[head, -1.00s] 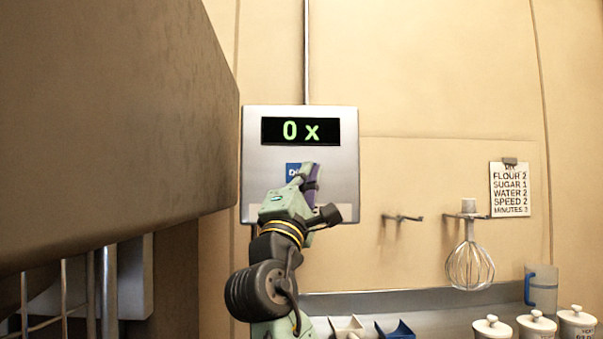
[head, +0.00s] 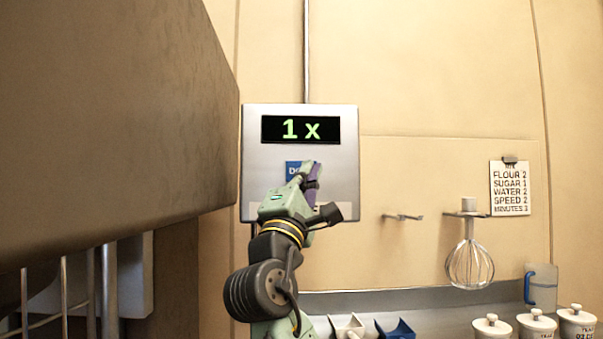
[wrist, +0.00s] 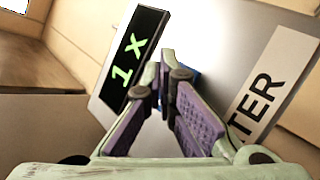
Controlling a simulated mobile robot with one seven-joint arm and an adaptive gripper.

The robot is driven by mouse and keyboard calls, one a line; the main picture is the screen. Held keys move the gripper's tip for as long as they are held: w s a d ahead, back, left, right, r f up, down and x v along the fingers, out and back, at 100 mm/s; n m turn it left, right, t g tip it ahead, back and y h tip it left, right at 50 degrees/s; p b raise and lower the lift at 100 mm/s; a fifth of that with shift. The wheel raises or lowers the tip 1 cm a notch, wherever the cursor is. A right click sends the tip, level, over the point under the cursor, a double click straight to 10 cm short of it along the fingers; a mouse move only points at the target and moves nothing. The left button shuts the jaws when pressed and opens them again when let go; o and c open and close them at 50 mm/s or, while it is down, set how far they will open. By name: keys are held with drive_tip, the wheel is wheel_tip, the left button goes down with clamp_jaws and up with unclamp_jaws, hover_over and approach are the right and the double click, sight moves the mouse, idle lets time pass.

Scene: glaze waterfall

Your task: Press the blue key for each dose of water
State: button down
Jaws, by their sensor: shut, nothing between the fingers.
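The metal dosing panel (head: 347,160) is fixed to the wall, with a black display (head: 349,130) reading "1 x" in green. The blue key (head: 292,168) is below the display, partly hidden by my gripper (head: 311,170). In the wrist view my gripper (wrist: 164,75) is shut and empty, its tips in front of the blue key (wrist: 192,77), of which only a small part shows. Whether the tips touch the key cannot be told. A label ending in "TER" (wrist: 262,97) is on the panel.
A recipe card (head: 510,189) on the wall lists water 2. A whisk (head: 469,262) hangs from a wall hook, beside an empty hook (head: 403,217). A jug (head: 542,287), lidded jars (head: 536,325) and scoops (head: 397,330) stand below. A large brown body (head: 110,120) fills the left.

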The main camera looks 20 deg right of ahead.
drive_tip(key=shift+s+a, duration=0.1)
drive_tip(key=shift+s, duration=0.3)
drive_tip(key=shift+s+a+b, duration=0.15)
drive_tip(key=shift+s+a, duration=0.1)
drive_tip(key=shift+s, duration=0.55)
drive_tip(key=shift+s+a+b, duration=0.15)
drive_tip(key=shift+s+a, duration=0.05)
drive_tip(key=shift+s, duration=0.6)
drive_tip(key=shift+s+a+b, duration=0.15)
drive_tip(key=shift+s+a, duration=0.1)
drive_tip(key=shift+s, duration=0.55)
idle(2.1)
